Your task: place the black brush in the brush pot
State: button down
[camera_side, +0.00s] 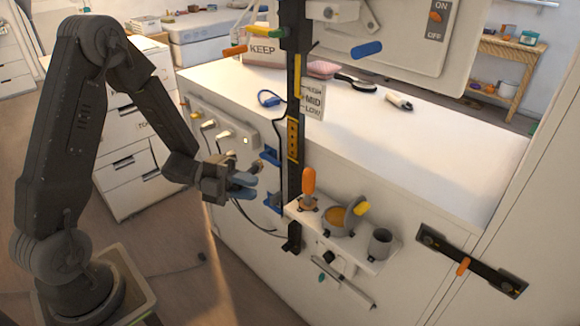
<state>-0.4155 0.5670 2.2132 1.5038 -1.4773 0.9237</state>
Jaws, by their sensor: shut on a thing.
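A black brush (356,84) lies on the white counter top, behind the upright black post. A dark grey cup (380,245), which looks like the brush pot, stands upright on a small white shelf on the cabinet front. I see no brush in it. My gripper (244,179) is left of the post, low in front of the cabinet face, well away from the counter brush and the cup. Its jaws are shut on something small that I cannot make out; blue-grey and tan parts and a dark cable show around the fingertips.
The small shelf (333,238) also holds an orange-handled tool (309,182) and a grey pot (341,222) with a yellow handle. The black post (294,125) with blue hooks stands between my gripper and the shelf.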

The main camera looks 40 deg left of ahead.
jog(key=shift+r, duration=0.1)
notch_tip(320, 180, up, 15)
jog(key=n, duration=0.2)
jog(key=w+d+r+n+t+y, duration=0.2)
jog(key=w+d+r+n+t, duration=0.15)
jog(key=w+d+n, duration=0.6)
jog(key=w+d+f+n+t+y, duration=0.2)
jog(key=w+d+n, duration=0.2)
jog(key=d, duration=0.4)
jog(key=w+d+f+n+t+y, duration=0.1)
jog(key=w+d+n+t+y, duration=0.15)
jog(key=w+d+n, duration=0.4)
jog(key=shift+m, duration=0.3)
jog(key=shift+s+d+f, duration=0.3)
jog(key=shift+f, duration=2.25)
jog(key=shift+s+d+f, duration=0.25)
jog(key=shift+s+f, duration=0.05)
jog(key=shift+f, duration=2.2)
jog(key=shift+s+d+f, duration=0.3)
jog(key=shift+f, duration=2.25)
